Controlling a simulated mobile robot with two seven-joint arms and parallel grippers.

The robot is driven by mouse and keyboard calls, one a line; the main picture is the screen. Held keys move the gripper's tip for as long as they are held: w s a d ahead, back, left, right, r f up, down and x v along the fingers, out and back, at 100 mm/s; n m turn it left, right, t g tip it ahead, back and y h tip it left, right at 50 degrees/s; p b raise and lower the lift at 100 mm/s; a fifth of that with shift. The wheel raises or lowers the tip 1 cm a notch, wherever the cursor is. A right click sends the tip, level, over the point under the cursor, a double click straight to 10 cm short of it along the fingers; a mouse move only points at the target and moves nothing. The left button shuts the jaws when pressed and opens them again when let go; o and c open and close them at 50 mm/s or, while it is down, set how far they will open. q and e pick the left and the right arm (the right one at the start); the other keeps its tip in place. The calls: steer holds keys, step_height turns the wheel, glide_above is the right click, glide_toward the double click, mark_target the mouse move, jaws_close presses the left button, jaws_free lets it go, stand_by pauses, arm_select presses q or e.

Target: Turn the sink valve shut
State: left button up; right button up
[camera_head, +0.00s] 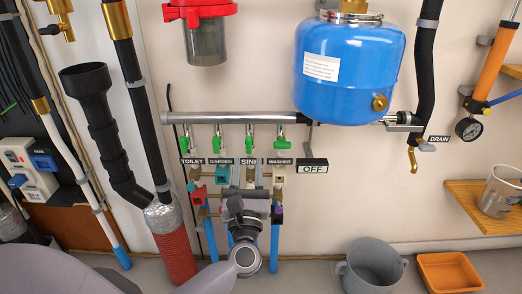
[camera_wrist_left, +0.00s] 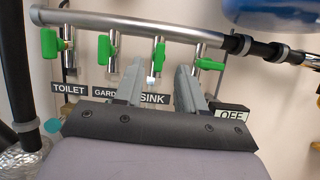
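The sink valve has a green handle (camera_head: 250,142) on the silver manifold pipe (camera_head: 240,117), third from the left, above the SINK label (camera_head: 249,161). The handle points roughly up and down, along its pipe. In the left wrist view the same sink handle (camera_wrist_left: 159,53) shows just beyond and between my two fingertips. My left gripper (camera_wrist_left: 161,70) is open and empty, with its fingers pointing up at the sink valve. No clear contact shows. In the head view my left gripper (camera_head: 248,190) is below the labels, its fingertips hard to make out. My right gripper is not in view.
Similar green handles sit close by: toilet (camera_head: 186,144), garden (camera_head: 217,144) and washer (camera_head: 280,143). An OFF sign (camera_head: 313,166) is right of the labels. A blue tank (camera_head: 350,75) hangs at the upper right. A black pipe (camera_head: 95,110) stands left.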

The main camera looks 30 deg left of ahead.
mark_target(249, 147)
arm_select(q)
steer(key=shift+w+a+n, duration=0.25)
steer(key=shift+w+n, duration=0.05)
steer(key=shift+w, duration=0.15)
steer(key=x, duration=0.6)
steer(key=shift+w+a+r, duration=0.1)
steer(key=shift+w+a, duration=0.05)
steer(key=shift+w, duration=0.05)
jaws_close()
